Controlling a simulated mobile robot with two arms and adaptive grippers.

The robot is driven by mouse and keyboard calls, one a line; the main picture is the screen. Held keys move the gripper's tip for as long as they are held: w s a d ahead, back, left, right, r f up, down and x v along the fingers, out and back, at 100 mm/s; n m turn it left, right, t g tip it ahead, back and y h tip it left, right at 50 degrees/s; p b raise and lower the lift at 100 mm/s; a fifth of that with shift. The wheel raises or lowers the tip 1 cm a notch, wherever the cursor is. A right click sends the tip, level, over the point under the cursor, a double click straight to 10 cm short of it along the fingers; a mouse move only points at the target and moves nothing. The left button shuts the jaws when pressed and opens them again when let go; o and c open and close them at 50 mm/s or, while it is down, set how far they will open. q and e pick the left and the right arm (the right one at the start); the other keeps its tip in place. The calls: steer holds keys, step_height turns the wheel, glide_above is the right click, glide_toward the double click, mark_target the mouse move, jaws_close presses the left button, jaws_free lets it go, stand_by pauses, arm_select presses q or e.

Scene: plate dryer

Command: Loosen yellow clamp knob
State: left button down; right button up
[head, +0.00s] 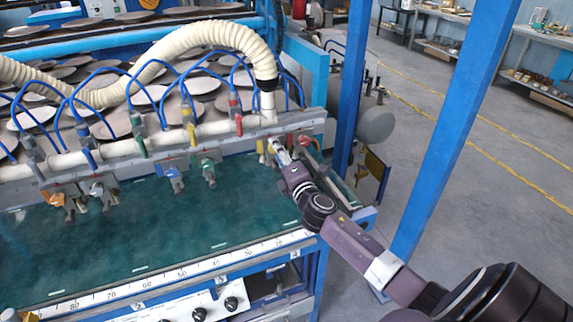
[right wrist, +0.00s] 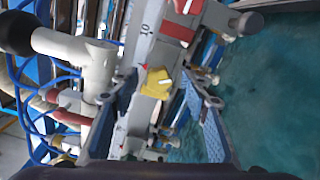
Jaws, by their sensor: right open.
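The yellow clamp knob (right wrist: 157,83) sits on the grey clamp rail in the right wrist view, between and just beyond my two fingertips. In the head view a small yellow piece (head: 261,147) shows beside my gripper at the right end of the rail; the gripper partly hides that spot. My right gripper (head: 280,152) reaches the rail's right end from the lower right. In the right wrist view the right gripper (right wrist: 164,92) is open, with a blue-padded finger on each side of the knob and nothing held. I cannot tell whether a finger touches it. My left gripper is not in view.
A red knob (right wrist: 178,30) is close by on the rail. A ribbed cream hose (head: 215,38), blue tubes and coloured valves crowd the rail (head: 130,148). The green bed (head: 130,225) below is mostly clear. A blue post (head: 450,120) stands right of the machine.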

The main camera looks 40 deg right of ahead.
steer(key=v, duration=1)
steer(key=shift+s, duration=0.4)
steer(key=s+a+f+m+g, duration=0.4)
steer(key=s+f+m, duration=0.2)
steer(key=s+f, duration=0.1)
steer(key=s+a+f+m+g, duration=0.3)
steer(key=s+f+m+g, duration=0.1)
steer(key=s+f+m, duration=0.3)
steer(key=s+a+f+m+g+y, duration=0.2)
steer(key=s+a+g, duration=0.1)
steer(key=s+a, duration=0.45)
steer(key=s+a+f+m+g+y, duration=0.2)
steer(key=s+a+f+g+y, duration=0.1)
steer(key=s+a, duration=0.4)
step_height(320, 180, down, 27)
steer(key=s+d+g+b, duration=0.1)
steer(key=s+d, duration=0.1)
steer(key=s, duration=0.1)
steer(key=s+d+f+n+g+b, duration=0.1)
steer(key=s+d+f, duration=0.1)
steer(key=s+f, duration=1.5)
steer(key=shift+s+d+f+h+b, duration=0.15)
steer(key=shift+d+f+h+b, duration=0.1)
steer(key=shift+d+h+b, duration=0.1)
